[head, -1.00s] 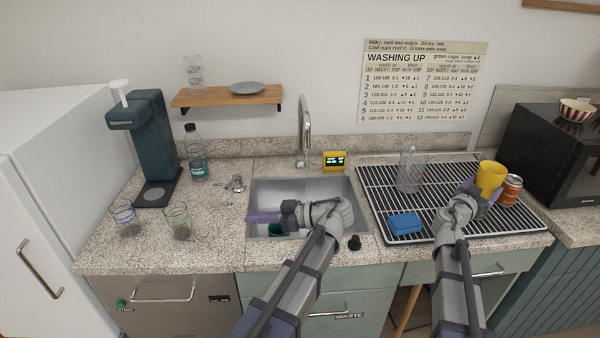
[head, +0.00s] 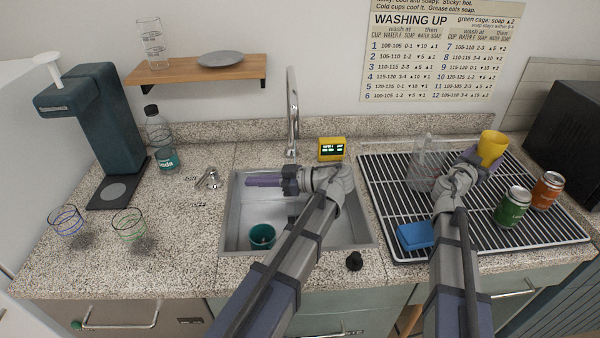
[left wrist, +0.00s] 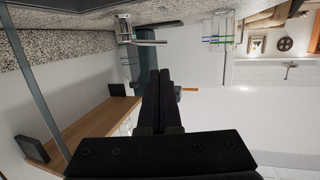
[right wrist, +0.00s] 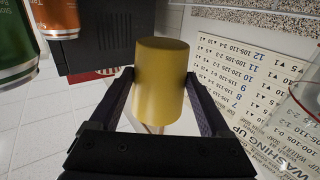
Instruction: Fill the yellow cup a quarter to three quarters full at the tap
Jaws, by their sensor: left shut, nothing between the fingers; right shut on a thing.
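The yellow cup (head: 491,147) is held by my right gripper (head: 486,162) above the back right of the black drying rack. In the right wrist view the yellow cup (right wrist: 161,80) sits between the two fingers. The tap (head: 292,112) is a tall chrome spout at the back of the grey sink (head: 230,225). My left gripper (head: 265,182) is shut and empty over the left part of the sink, in front of the tap. In the left wrist view its fingers (left wrist: 160,90) are together. The inside of the yellow cup cannot be seen.
A teal cup (head: 262,236) stands in the sink. The rack (head: 390,215) holds a clear glass jug (head: 424,165), a blue sponge (head: 415,235), a green can (head: 513,207) and an orange can (head: 546,190). A yellow display (head: 332,149) stands behind the sink. Two glasses stand on the left counter.

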